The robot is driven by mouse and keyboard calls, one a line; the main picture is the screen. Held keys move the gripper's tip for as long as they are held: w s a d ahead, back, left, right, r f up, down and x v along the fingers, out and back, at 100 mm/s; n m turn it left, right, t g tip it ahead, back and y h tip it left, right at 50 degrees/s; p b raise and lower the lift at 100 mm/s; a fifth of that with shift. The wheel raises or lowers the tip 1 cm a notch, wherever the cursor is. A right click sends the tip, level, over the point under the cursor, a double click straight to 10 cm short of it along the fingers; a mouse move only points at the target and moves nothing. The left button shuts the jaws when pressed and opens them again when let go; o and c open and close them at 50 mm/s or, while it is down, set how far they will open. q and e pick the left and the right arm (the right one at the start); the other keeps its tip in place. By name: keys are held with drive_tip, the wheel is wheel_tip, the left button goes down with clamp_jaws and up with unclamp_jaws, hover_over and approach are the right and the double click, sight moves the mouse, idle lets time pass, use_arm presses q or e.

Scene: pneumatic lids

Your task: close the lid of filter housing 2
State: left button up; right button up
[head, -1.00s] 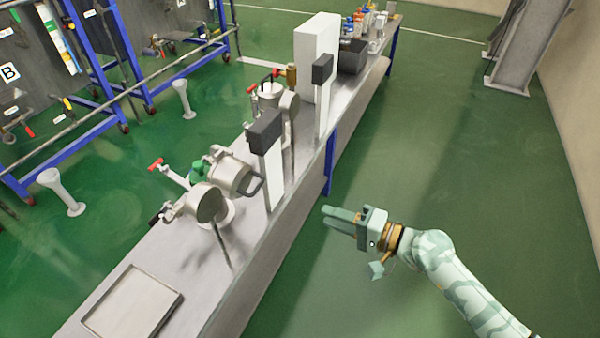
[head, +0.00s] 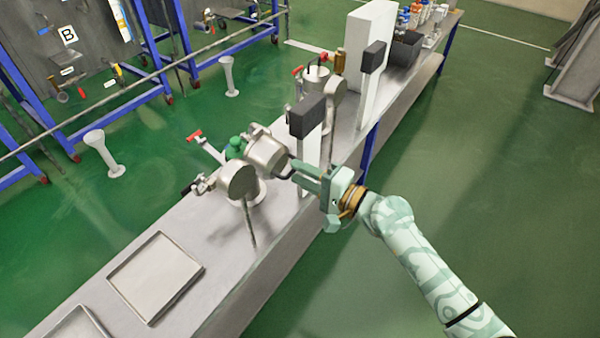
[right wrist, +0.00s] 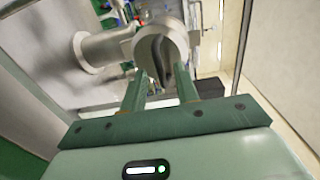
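The nearer filter housing (head: 238,182) stands on the steel bench. Its round metal lid (head: 265,153) appears swung open and tilted toward the bench's right edge, with a dark curved handle (head: 287,174) on its face. A second filter housing (head: 316,88) stands farther along the bench, partly hidden. I see no readable number on either. My right gripper (head: 297,173) is at the nearer lid's handle. In the right wrist view its fingers are apart, with the handle (right wrist: 160,55) just beyond or between the tips; contact is unclear. My left gripper is out of view.
A grey post with a dark box (head: 306,116) stands close beside my right gripper. A tall white block (head: 362,60) and a second dark-topped post (head: 374,56) stand beyond. A shallow tray (head: 155,277) lies at the bench's near end.

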drive_tip(key=shift+w+a, duration=0.3)
drive_tip(key=shift+a, duration=0.05)
clamp_jaws()
